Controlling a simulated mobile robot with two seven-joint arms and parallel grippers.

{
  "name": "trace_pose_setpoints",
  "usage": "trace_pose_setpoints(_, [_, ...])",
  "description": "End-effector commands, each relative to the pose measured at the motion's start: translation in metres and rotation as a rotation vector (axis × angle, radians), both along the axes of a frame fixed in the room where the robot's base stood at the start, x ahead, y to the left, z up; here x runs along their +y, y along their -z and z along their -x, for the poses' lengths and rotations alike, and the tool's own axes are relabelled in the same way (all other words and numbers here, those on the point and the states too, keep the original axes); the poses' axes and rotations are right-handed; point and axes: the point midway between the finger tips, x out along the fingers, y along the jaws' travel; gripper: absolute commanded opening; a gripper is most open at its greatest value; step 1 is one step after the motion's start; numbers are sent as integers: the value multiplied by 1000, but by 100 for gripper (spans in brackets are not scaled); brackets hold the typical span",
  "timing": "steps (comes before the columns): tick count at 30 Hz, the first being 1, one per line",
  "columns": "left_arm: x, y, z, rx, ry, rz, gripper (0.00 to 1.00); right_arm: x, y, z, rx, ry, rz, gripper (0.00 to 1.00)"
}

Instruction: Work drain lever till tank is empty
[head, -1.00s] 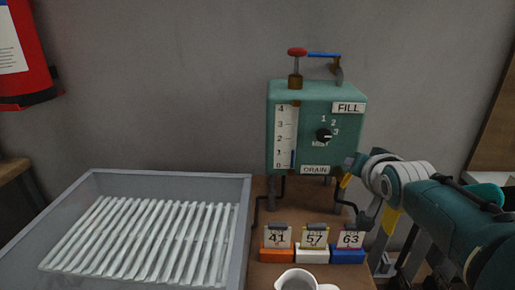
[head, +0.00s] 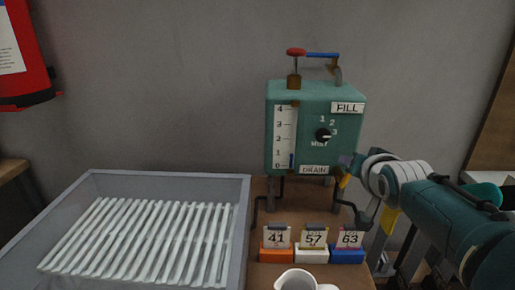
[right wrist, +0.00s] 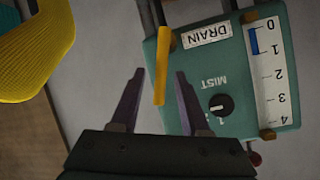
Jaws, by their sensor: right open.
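The teal tank (head: 350,145) stands on legs on the wooden bench. Its gauge (head: 283,137) shows a short blue column from 0 to about 1, and the right wrist view shows the same column upside down (right wrist: 254,41). The yellow drain lever (head: 343,181) is at the tank's lower right, by the DRAIN label (head: 314,170). In the right wrist view the lever (right wrist: 161,60) runs between the open fingers of my right gripper (right wrist: 158,74), with a gap visible on both sides. My left gripper is out of view.
A grey tray (head: 247,215) with a row of pale bars is left of the tank. Number cards on orange (head: 276,256), white (head: 311,256) and blue (head: 347,256) blocks stand in front. A white mug (head: 297,280) is nearest. A red-knobbed valve (head: 296,52) tops the tank.

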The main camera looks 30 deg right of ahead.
Motion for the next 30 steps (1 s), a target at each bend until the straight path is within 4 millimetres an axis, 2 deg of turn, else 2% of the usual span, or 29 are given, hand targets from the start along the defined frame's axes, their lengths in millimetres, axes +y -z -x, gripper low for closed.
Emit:
trace_pose_setpoints(5, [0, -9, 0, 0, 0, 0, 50, 7, -7, 9, 2, -1, -1, 46])
trace_pose_setpoints(12, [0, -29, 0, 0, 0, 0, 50, 28, -26, 41, 2, 0, -1, 46])
trace_pose_setpoints(18, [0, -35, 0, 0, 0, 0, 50, 44, -36, 64, 1, -1, -1, 46])
trace_pose_setpoints(24, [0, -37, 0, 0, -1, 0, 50, 50, -41, 74, 1, -1, -1, 46])
trace_pose_setpoints(30, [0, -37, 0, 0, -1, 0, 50, 51, -41, 75, 1, -1, -1, 46])
